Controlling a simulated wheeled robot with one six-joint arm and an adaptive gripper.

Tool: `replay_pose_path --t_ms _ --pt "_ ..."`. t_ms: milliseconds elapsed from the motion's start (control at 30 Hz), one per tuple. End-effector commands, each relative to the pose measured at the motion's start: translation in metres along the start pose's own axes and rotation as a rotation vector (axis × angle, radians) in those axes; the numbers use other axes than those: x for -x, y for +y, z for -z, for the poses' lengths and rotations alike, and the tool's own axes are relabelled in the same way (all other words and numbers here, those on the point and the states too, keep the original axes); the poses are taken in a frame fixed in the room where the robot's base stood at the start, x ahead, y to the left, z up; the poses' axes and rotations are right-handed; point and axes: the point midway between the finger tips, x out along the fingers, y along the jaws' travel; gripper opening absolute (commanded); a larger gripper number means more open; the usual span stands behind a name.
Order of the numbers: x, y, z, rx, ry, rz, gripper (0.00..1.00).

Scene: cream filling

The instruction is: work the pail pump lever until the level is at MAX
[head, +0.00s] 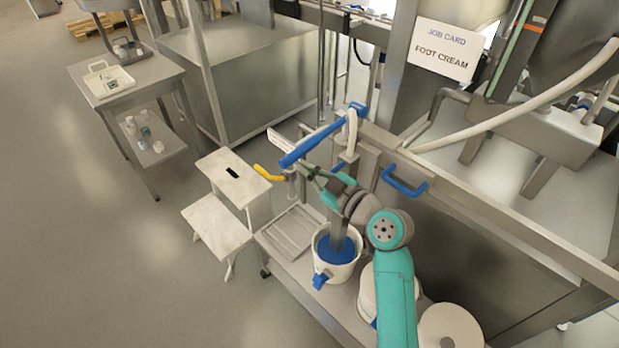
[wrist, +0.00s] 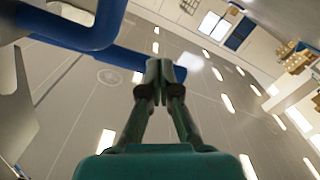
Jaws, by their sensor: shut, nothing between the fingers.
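The pump's blue lever (head: 318,138) slants from the pump head down to the left in the head view. The white pail (head: 342,270) stands below on the bench, with blue showing inside and a blue spout at its front. My gripper (head: 308,171) is just under the lever's lower left part. In the wrist view my gripper (wrist: 159,88) has its fingertips together with nothing between them. The blue lever (wrist: 115,55) passes right by the fingertips there; I cannot tell whether they touch. No level or MAX mark is readable.
A yellow handle (head: 268,172) is left of my gripper. A blue handle (head: 405,184) is on the steel tank at right. A white step stool (head: 225,195) stands at left. A job card (head: 443,50) reads FOOT CREAM. The floor at far left is clear.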

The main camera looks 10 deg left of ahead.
Motion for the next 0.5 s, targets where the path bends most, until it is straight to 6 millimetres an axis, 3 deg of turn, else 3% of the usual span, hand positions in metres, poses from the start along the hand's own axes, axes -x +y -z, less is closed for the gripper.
replay_pose_path --t_ms 300,500 --pt "0.061 0.001 0.000 -0.002 0.000 -0.005 0.00" --pt "0.084 0.001 0.001 -0.002 0.002 -0.003 0.00"
